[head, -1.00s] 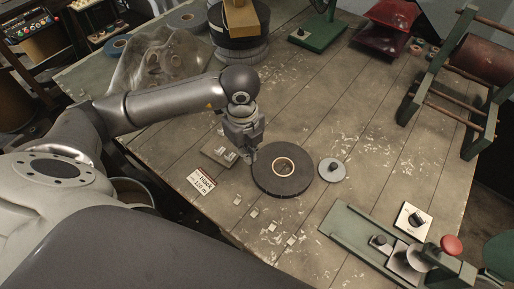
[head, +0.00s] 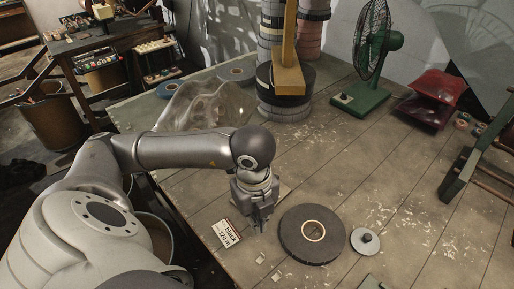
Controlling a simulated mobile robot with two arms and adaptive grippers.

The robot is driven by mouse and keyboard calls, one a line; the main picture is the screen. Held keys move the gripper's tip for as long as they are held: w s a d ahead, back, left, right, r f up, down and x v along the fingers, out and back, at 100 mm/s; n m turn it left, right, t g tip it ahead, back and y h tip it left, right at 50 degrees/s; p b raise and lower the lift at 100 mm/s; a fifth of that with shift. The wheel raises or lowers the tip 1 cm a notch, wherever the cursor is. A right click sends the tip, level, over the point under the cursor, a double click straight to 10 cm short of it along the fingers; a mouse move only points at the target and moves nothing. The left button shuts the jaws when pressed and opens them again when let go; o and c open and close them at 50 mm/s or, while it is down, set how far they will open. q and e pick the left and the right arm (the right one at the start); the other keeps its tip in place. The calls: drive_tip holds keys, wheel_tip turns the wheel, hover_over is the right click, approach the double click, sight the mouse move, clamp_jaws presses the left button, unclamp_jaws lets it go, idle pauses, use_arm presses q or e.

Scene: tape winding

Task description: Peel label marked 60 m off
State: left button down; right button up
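My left gripper (head: 261,222) points down over the table between a white card and a dark tape roll. Its fingers look close together, but I cannot tell whether they are shut or hold anything. The card (head: 227,233) lies flat and seems to read "black 120 m". The dark flat tape roll (head: 295,242) with a pale core lies to the gripper's right. Small pale pieces (head: 261,258) lie in front of the gripper, too small to read. No label marked 60 m can be made out. My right gripper is not in view.
A grey disc with a dark knob (head: 365,241) sits right of the roll. Behind are a crumpled clear plastic sheet (head: 205,105), stacked rolls with a yellow-brown block (head: 289,80), a green fan (head: 375,50) and red bags (head: 437,98). The table's middle right is mostly clear.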

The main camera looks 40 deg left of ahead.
use_arm(q)
drive_tip(key=shift+r, duration=0.15)
drive_tip(key=shift+r+p, duration=1.1)
drive_tip(key=shift+r, duration=0.45)
drive_tip(key=shift+r, duration=0.1)
